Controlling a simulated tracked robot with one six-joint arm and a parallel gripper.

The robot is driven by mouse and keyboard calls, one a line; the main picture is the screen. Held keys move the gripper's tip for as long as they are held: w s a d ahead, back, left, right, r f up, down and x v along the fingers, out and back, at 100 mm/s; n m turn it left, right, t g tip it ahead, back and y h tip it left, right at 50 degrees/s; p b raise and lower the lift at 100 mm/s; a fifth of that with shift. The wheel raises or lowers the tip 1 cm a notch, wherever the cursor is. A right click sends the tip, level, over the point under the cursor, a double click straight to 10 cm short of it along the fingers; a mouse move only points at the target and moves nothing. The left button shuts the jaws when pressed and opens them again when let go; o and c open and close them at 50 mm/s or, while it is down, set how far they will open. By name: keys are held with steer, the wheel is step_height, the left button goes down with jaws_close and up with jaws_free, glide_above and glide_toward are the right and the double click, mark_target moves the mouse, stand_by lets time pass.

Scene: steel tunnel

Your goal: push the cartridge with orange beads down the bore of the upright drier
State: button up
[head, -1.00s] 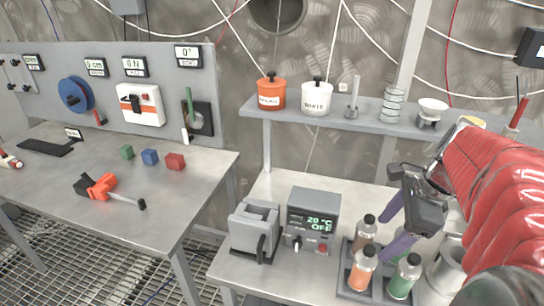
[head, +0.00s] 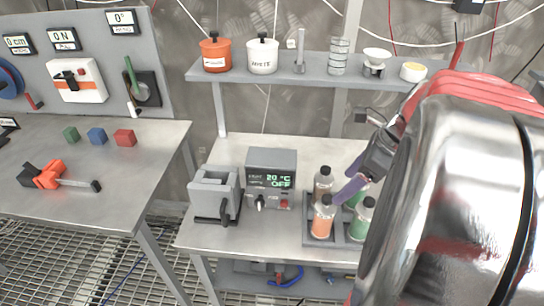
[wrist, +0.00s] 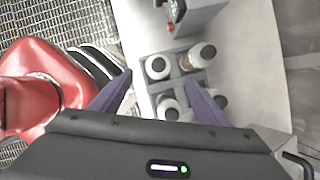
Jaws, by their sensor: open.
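My gripper (head: 348,181) is open and empty, with its two purple fingers near the bottle rack (head: 309,240) on the right bench. In the wrist view the gripper (wrist: 159,72) points down, with bottle tops showing between and beyond its fingers. My own large, shiny arm covers the right side of the head view and hides the bench there. An orange-filled bottle (head: 322,222) with a dark cap stands upright in the rack; it is a bottle.
A grey control box (head: 271,178) reading 20 °C and OFF stands left of the rack, with a grey clamp-like device (head: 214,194) beside it. A shelf (head: 310,82) above carries an orange pot (head: 215,56), a white pot (head: 263,57) and small items. Bench front is clear.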

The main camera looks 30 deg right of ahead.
mark_target(327, 203)
steer(key=shift+x, duration=2.7)
steer(key=shift+x, duration=2.65)
steer(key=shift+s, duration=0.2)
jaws_close()
